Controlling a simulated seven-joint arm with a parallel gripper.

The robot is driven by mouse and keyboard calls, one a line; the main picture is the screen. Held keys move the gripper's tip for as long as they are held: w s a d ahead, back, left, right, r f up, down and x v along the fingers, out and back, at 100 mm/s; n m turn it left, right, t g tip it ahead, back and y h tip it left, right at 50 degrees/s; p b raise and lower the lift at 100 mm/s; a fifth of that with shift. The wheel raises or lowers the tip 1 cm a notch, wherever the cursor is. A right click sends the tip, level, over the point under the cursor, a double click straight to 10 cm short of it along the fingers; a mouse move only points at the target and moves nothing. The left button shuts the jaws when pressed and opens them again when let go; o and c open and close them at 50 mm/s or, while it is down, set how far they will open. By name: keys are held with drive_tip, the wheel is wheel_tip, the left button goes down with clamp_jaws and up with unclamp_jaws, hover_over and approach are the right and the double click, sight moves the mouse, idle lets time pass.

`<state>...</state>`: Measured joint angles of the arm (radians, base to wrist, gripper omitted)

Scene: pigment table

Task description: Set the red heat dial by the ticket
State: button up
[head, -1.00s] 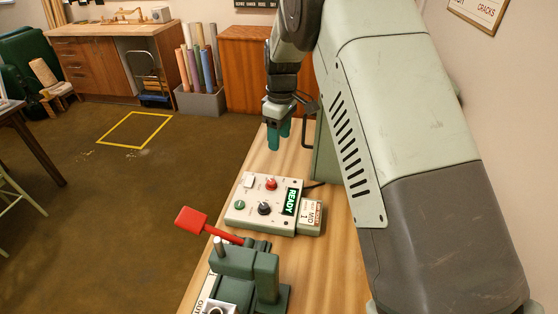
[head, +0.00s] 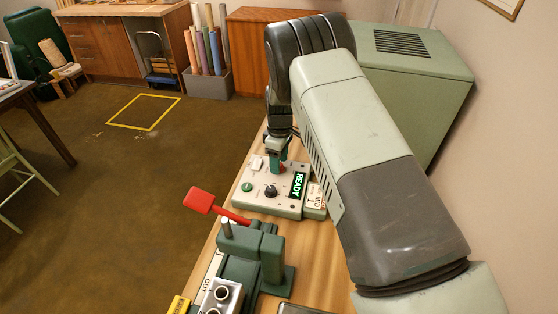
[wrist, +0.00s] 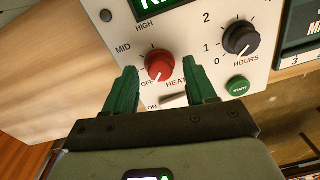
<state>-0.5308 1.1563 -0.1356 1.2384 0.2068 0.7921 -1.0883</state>
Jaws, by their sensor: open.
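The red heat dial (wrist: 159,66) is on a pale control panel (head: 256,200), with OFF, MID and HIGH printed around it. Its white pointer mark appears to face down toward OFF. My gripper (wrist: 161,68) is open, its green fingers on either side of the dial in the wrist view, apparently not closed on it. In the head view my gripper (head: 279,160) is over the panel and partly hides the dial (head: 283,169). The ticket (head: 314,195) beside the panel reads MID above 1.
A black HOURS dial (wrist: 239,39) and a green START button (wrist: 237,87) sit near the heat dial. A white ON switch (wrist: 173,99) lies between the fingers. The display (head: 299,184) reads READY. A green device with a red lever (head: 200,200) stands in front.

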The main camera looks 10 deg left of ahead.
drive_tip(key=shift+f, duration=0.15)
drive_tip(key=shift+c, duration=0.3)
clamp_jaws()
